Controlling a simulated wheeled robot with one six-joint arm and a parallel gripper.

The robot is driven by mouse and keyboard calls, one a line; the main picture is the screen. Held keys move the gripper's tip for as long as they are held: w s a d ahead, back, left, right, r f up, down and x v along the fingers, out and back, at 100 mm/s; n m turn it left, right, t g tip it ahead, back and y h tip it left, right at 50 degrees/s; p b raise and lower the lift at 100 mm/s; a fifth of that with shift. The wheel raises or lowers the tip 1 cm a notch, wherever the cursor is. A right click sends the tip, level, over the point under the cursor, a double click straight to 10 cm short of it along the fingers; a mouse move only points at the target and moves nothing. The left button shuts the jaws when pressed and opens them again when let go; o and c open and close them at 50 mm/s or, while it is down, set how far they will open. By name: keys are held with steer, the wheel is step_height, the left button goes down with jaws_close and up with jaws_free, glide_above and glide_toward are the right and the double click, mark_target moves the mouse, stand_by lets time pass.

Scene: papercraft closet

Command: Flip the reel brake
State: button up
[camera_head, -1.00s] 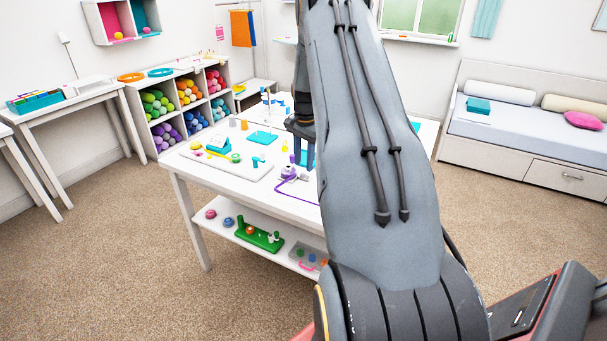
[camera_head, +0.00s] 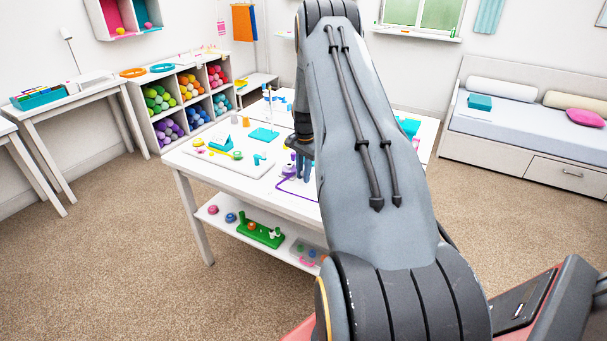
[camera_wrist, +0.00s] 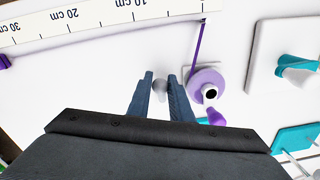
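A purple reel (camera_wrist: 207,84) with a dark centre hole stands on the white table in the wrist view, with a purple strap running up to a ruler. A small purple lever-like piece (camera_wrist: 215,117) sits just below it. I cannot tell which part is the brake. A grey rounded knob (camera_wrist: 160,86) shows between the fingers of my gripper (camera_wrist: 160,76). The fingers are apart, left of the reel; I cannot tell whether they touch the knob. In the head view my gripper (camera_head: 304,168) points down over the table beside the purple reel (camera_head: 289,170), which it partly hides.
The white ruler (camera_wrist: 105,20) lies across the top of the wrist view. A white board with a teal piece (camera_wrist: 297,63) stands to the right, and a teal block (camera_wrist: 295,138) lies lower right. The white table (camera_head: 215,170) carries several small items. My arm hides its right part.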

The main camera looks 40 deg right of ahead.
jaws_close()
steer(key=shift+a+f+t+h+b, duration=0.2)
steer(key=shift+f+t+h+b, duration=0.1)
steer(key=shift+h+b, duration=0.5)
steer(key=o, duration=0.6)
jaws_free()
steer(key=shift+c, duration=0.2)
step_height(320, 180, up, 8)
steer(key=a+b, duration=0.1)
steer(key=b, duration=0.1)
steer(key=shift+s+f+b, duration=0.15)
steer(key=shift+s+b, duration=0.2)
steer(key=shift+s, duration=0.1)
